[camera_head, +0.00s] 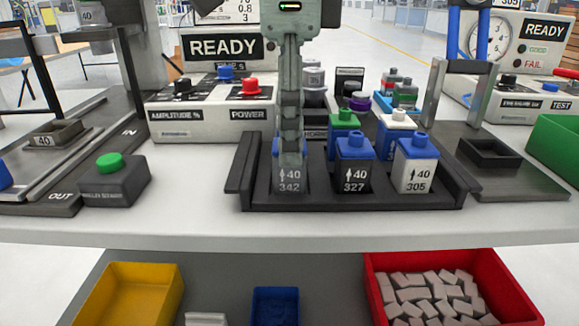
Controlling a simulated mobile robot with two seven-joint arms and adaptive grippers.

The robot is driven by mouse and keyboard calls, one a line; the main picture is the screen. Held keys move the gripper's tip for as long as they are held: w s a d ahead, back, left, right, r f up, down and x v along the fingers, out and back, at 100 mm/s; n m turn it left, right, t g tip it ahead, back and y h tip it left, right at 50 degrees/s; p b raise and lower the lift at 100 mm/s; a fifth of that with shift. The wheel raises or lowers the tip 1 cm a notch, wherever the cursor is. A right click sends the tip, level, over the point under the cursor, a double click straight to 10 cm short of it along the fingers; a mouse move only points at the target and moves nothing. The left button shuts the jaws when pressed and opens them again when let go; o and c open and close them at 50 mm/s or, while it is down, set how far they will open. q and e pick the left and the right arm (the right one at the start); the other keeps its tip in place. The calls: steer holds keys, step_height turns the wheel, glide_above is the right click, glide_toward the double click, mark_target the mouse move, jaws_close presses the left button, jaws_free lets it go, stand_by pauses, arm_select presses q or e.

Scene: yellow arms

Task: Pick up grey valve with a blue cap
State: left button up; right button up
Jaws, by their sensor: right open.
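The grey valve with a blue cap (289,182), marked 40 and 342, stands upright at the front left of a black tray (352,202). My right gripper (291,150) points straight down over it from above. Its fingers are seen edge-on and overlap the valve's top, hiding most of the blue cap. The gripper is open. I cannot tell whether the fingers touch the valve. My left gripper is not in view.
Beside it stand a black valve with a blue cap (354,177) and a white one with a blue cap (415,177). More capped valves are behind, including a green-capped one (344,122). A control box (205,125) is at the back left. A red bin (510,295) sits below.

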mark_target(289, 169)
steer(key=shift+f, duration=1.95)
steer(key=c, duration=1.3)
steer(key=shift+r, duration=0.15)
